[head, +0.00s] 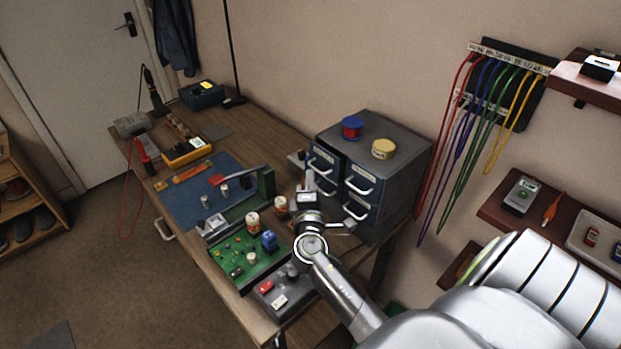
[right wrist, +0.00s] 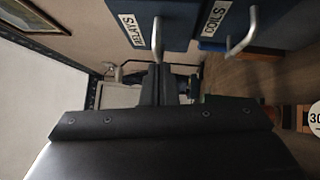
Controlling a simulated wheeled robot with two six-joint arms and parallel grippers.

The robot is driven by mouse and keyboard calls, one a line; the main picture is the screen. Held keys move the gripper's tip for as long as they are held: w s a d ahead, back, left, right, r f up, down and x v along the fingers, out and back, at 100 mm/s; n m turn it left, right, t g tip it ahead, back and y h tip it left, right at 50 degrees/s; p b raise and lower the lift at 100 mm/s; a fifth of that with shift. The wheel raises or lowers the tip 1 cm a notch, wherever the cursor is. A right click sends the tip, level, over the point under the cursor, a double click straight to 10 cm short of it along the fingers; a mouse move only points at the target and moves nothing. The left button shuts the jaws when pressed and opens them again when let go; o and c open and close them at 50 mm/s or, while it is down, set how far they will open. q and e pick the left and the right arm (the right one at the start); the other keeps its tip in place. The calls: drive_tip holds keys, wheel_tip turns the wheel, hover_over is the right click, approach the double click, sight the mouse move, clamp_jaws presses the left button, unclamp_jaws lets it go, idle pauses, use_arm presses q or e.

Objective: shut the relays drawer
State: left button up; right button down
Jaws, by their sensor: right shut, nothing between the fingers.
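The relays drawer (right wrist: 150,20) shows in the right wrist view as a blue front with a white RELAYS label and a metal handle. In the head view, the upper-left drawer (head: 324,162) of the grey cabinet stands out from the others; its label is too small to read there. My right gripper (head: 308,184) is shut and empty, just in front of the cabinet's left side. In the right wrist view its fingers (right wrist: 160,80) are close by the relays handle; I cannot tell whether they touch it. My left gripper is not in view.
The coils drawer (right wrist: 215,18) is beside the relays one. A green circuit board (head: 240,262) and small jars crowd the bench left of my arm. Coloured cables hang right.

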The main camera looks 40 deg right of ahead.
drive_tip(key=shift+d+b, duration=0.35)
drive_tip(key=shift+d, duration=1.05)
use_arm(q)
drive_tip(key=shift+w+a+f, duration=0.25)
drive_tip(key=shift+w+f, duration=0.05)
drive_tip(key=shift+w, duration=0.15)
use_arm(e)
drive_tip(key=shift+w+a+r, duration=0.1)
drive_tip(key=shift+r, duration=0.1)
